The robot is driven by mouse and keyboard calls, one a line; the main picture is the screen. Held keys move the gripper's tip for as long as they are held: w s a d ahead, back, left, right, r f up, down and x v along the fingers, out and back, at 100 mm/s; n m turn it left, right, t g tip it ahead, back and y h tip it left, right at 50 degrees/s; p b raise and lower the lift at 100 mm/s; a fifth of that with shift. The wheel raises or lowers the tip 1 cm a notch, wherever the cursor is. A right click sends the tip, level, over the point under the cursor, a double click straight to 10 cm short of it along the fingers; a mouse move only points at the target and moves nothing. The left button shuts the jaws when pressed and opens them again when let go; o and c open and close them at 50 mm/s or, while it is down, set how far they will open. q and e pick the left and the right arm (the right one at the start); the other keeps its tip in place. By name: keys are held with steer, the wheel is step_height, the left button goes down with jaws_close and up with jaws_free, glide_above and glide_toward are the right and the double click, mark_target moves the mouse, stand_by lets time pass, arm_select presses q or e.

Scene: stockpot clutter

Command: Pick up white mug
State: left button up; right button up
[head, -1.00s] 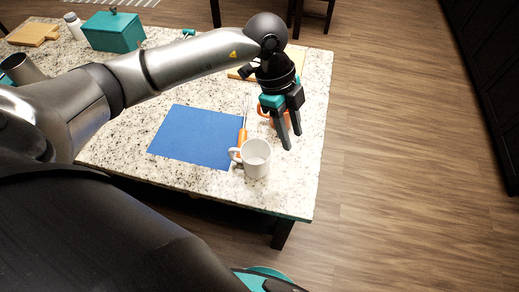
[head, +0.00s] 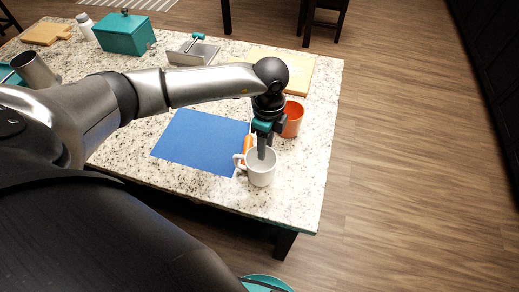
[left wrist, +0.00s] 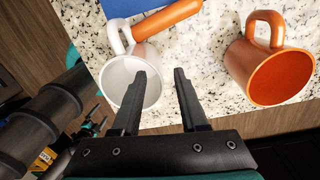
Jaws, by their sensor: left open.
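The white mug (head: 262,174) stands upright near the front right of the speckled table, its handle to the left. It also shows in the left wrist view (left wrist: 117,79), opening towards the camera. My left gripper (head: 263,153) points down at it from above, open. In the left wrist view the gripper (left wrist: 160,73) has its left finger over the mug's opening and its right finger just outside the rim, over bare table. I cannot tell how deep the left finger is or whether it touches. My right gripper is not in view.
An orange mug (head: 292,119) stands behind the white one. An orange-handled tool (left wrist: 168,18) lies right beside the white mug's handle. A blue mat (head: 200,140) lies to the left, a wooden board (head: 292,68) behind. The table's front and right edges are close.

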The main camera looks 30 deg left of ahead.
mark_target(264, 164)
arm_select(q)
step_height(264, 164, down, 5)
steer(key=shift+s+b, duration=0.15)
steer(key=shift+b, duration=0.4)
jaws_close()
steer(key=shift+r, duration=0.1)
stand_by(0.9)
